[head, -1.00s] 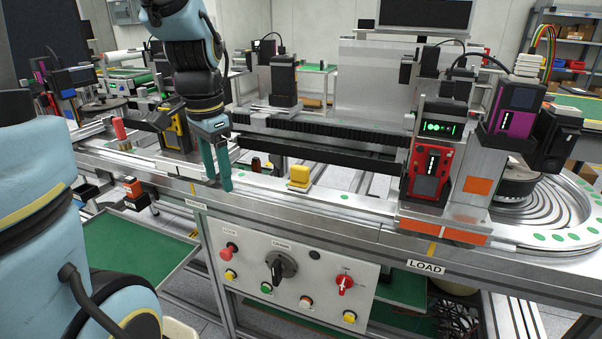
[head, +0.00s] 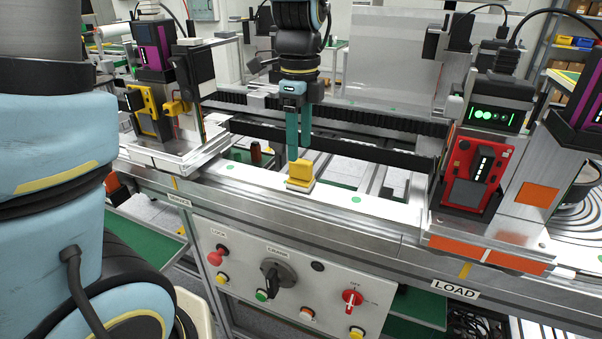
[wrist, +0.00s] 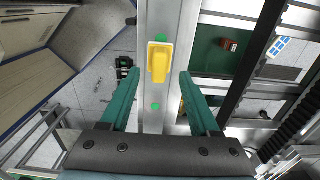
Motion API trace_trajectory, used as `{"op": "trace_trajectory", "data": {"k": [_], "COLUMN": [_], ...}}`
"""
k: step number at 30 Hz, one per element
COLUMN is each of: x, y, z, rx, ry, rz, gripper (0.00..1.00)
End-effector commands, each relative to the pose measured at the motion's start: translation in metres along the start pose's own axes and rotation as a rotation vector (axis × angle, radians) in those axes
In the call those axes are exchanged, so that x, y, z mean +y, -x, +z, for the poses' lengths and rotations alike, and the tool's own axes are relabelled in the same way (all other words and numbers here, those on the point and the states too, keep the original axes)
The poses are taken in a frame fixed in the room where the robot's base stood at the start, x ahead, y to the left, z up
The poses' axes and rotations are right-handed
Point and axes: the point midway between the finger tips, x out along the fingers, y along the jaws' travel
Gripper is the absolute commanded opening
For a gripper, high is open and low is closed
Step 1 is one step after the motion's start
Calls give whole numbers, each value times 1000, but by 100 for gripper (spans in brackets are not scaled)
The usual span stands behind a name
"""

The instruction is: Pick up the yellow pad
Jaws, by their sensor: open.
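The yellow pad (head: 300,172) is a small block on a pale base, sitting on the metal rail (head: 345,199) at the front of the machine. My gripper (head: 298,157) points down just behind and above the pad in the head view, its teal fingers partly overlapping each other there. In the wrist view the pad (wrist: 160,60) lies ahead of my gripper (wrist: 158,85), between the lines of the two spread fingers. The gripper is open and empty. I cannot tell the exact height of the fingertips above the rail.
A red device (head: 478,170) stands on the rail to the right, and a yellow and purple unit (head: 155,100) to the left. A black linear rail (head: 330,125) runs behind. The control panel (head: 290,280) with knobs is below. The rail beside the pad is clear.

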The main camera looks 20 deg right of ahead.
Motion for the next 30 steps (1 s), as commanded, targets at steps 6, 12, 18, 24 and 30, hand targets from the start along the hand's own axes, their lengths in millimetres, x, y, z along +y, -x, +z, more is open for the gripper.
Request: {"op": "trace_trajectory", "data": {"k": [6, 12, 18, 24, 30], "x": [1, 0, 0, 0, 0], "y": [-21, -48, -54, -54, -54], "z": [-2, -3, -3, -2, -2], "rx": [-1, 0, 1, 1, 1], "ry": [1, 1, 2, 2, 2], "rz": [6, 2, -1, -1, -1], "gripper": [62, 62, 62, 51, 29]}}
